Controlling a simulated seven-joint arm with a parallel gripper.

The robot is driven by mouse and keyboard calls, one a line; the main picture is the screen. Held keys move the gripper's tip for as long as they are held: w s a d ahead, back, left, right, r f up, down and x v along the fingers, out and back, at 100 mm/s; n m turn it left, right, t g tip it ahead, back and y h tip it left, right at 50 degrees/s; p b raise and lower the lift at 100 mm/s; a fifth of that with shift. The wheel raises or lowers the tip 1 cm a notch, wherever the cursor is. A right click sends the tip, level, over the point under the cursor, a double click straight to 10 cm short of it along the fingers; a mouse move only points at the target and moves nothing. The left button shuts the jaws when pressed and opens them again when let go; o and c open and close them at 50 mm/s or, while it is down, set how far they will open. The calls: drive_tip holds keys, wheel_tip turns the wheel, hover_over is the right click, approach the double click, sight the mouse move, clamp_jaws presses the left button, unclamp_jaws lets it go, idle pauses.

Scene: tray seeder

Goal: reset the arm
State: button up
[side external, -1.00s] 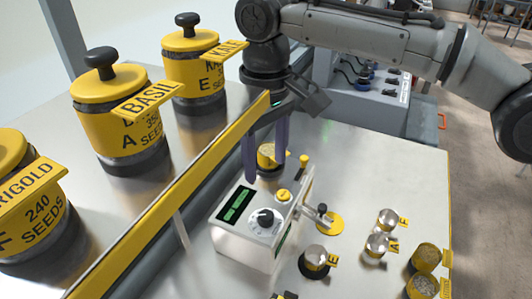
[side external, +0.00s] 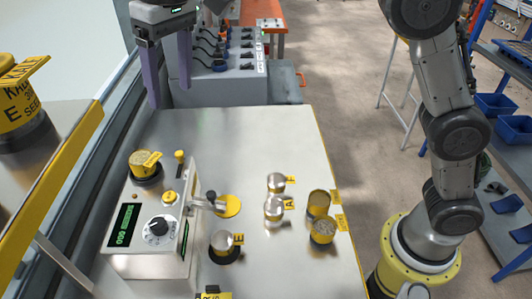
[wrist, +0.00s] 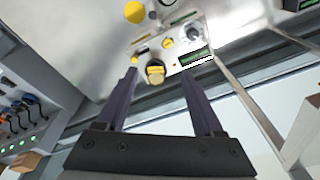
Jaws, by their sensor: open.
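My gripper (side external: 170,95) is open, its two purple fingers pointing down with nothing between them. It is above the far left part of the metal table (side external: 290,135), apart from everything on it. In the wrist view my gripper (wrist: 158,75) shows both fingers apart, with a yellow-rimmed cup (wrist: 155,72) seen beyond the tips.
Silver-topped pieces (side external: 275,183) and two yellow containers (side external: 322,232) stand on the table's right half. A grey switch box (side external: 232,85) is at the back. The KALE jar (side external: 20,105) stands on a raised, yellow-edged shelf at left. The table's far right is bare.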

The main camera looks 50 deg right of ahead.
drive_tip(key=s+d+r+m+t, duration=0.1)
drive_tip(key=s+d+r+m, duration=0.1)
drive_tip(key=s+d, duration=0.6)
drive_tip(key=s+d+r+m+t, duration=0.15)
drive_tip(key=s+d, duration=0.35)
drive_tip(key=d, duration=0.7)
drive_tip(key=s+d+f+t, duration=0.1)
drive_tip(key=s+d+f, duration=0.1)
drive_tip(key=s+f, duration=0.4)
drive_tip(key=s+d+f, duration=0.3)
drive_tip(key=s+f, duration=0.3)
drive_tip(key=f, duration=0.3)
drive_tip(key=shift+d+f+n+t+h, duration=0.3)
drive_tip(key=shift+n+t+h, duration=0.05)
drive_tip(key=shift+h, duration=0.05)
